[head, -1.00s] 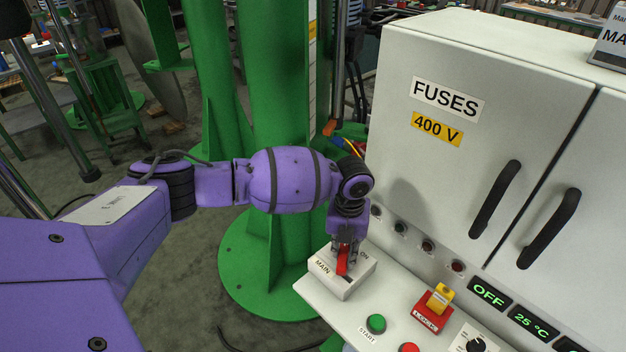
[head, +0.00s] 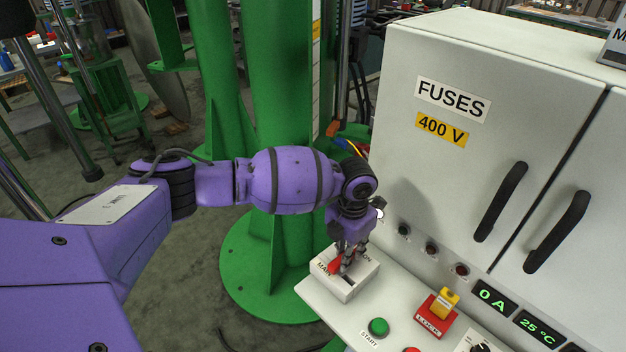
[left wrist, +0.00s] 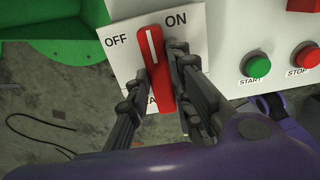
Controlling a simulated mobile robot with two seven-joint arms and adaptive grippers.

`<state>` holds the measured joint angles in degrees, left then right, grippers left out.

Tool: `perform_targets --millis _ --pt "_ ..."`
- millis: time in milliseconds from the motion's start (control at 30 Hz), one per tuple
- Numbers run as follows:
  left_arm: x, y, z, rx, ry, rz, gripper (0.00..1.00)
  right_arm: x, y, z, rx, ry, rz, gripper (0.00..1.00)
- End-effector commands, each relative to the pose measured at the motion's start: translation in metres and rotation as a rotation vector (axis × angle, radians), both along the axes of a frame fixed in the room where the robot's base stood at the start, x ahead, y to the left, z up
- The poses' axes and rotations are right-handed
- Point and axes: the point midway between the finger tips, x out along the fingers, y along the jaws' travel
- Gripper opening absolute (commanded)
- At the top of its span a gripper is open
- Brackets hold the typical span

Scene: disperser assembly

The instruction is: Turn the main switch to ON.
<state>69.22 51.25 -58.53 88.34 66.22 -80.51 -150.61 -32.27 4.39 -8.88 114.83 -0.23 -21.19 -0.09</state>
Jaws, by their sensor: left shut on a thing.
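The main switch is a white box (head: 341,287) with a red handle (head: 334,266) at the left end of the control panel. My left gripper (head: 345,262) reaches down over it. In the left wrist view, the red handle (left wrist: 153,62) stands between the two fingers of my left gripper (left wrist: 152,88), which are shut on it. The white line on the handle points nearly straight up the picture, between the OFF and ON labels. The fingers hide part of the MAIN label. My right gripper is in neither view.
A green START button (head: 378,327), a red and yellow LOCK switch (head: 439,310) and a display reading 0 A (head: 491,297) are to the right. The white FUSES cabinet (head: 470,60) rises behind. A green column (head: 270,100) stands close behind my left arm.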

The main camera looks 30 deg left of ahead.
Motion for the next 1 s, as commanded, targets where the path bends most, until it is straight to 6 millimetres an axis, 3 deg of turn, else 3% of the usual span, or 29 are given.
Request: perform_targets --millis 433,467,600,1000 --pt "0.0027 -0.0004 0.0042 0.001 -0.007 -0.015 0.0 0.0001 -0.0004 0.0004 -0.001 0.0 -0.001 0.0" --pt "0.0027 -0.0004 0.0042 0.001 -0.007 -0.015 0.21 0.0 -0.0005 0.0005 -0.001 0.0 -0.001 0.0" --pt "0.0026 -0.0003 0.0036 0.0 -0.005 -0.014 0.39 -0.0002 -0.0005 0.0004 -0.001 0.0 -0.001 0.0" --pt "0.0024 -0.0002 0.0094 0.0 -0.005 -0.012 0.39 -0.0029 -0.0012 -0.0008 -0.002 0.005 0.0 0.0"
